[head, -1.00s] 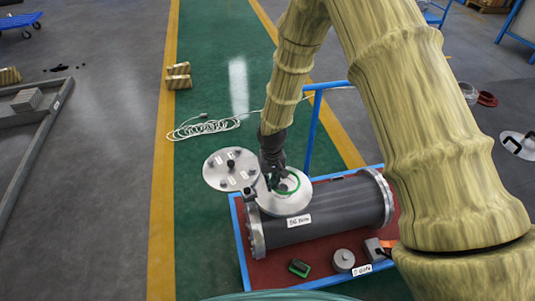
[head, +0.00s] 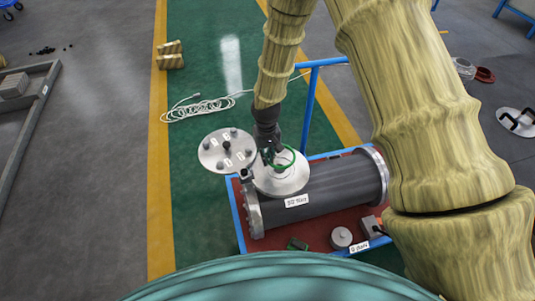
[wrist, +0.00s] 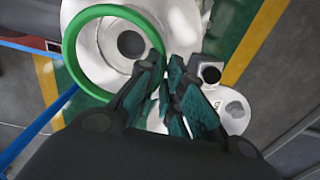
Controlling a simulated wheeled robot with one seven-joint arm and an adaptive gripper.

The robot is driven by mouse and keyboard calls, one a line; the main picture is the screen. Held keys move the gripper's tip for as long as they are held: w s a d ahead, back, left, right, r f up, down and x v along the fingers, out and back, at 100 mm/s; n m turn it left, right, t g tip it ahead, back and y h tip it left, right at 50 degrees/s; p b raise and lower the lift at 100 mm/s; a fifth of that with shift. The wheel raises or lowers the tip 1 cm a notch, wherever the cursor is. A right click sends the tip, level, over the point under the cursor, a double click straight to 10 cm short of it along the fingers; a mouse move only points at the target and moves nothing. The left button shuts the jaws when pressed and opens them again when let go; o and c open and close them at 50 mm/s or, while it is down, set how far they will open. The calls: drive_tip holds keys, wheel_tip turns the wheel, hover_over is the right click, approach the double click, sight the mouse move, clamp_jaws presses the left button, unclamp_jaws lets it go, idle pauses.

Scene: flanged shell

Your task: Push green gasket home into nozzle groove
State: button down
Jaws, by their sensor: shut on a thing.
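The green gasket (wrist: 68,42) is a ring held at one edge by my gripper (wrist: 160,72). In the head view the gasket (head: 292,155) looks tilted over the pale nozzle flange (head: 290,184) on the grey shell (head: 335,190). In the wrist view the ring is around the nozzle's dark bore (wrist: 131,44) in the picture, shifted slightly to the left. It appears above the flange face; any contact is unclear. My gripper (head: 268,153) is over the flange's far left side. The groove itself is not clear.
A round plate with several studs (head: 228,150) is left of the nozzle. The shell rests on a red cart top with a blue frame (head: 309,110). A grey round part (head: 341,237) and a small green-black block (head: 298,244) lie in front. Coiled cable (head: 200,108) is behind.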

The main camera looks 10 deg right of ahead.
sight(267, 173)
wheel_tip(267, 173, down, 2)
drive_tip(key=shift+w+b, duration=0.1)
drive_tip(key=shift+b, duration=0.2)
drive_tip(key=shift+f+b, duration=0.75)
drive_tip(key=shift+f, duration=0.8)
drive_tip(key=shift+f, duration=1.25)
idle(1.4)
drive_tip(key=c, duration=1.5)
unclamp_jaws()
drive_tip(key=shift+r, duration=0.15)
wheel_tip(267, 173, up, 12)
drive_tip(key=shift+f, duration=0.1)
